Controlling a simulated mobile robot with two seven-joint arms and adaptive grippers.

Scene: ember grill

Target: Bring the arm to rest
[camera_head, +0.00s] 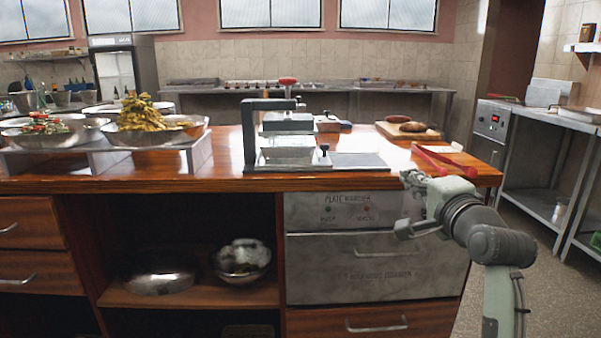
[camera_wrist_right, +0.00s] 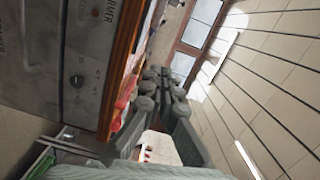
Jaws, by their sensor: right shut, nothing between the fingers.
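My right arm comes in from the lower right in the head view. The gripper is shut and holds nothing. In the right wrist view the fingers (camera_wrist_right: 163,88) point up the picture, with the counter's edge and the plate warmer to their left. Red tongs (camera_head: 445,160) lie on the counter just behind the gripper. I cannot tell from the head view how wide the gap to the counter edge is. My left gripper is not in view.
The wooden counter (camera_head: 225,172) carries a metal press (camera_head: 285,125), a board with brown loaves (camera_head: 405,128) and food bowls (camera_head: 150,135) at left. Below is the plate warmer (camera_head: 350,255). Open floor (camera_head: 540,285) lies to the right, before a steel table (camera_head: 530,190).

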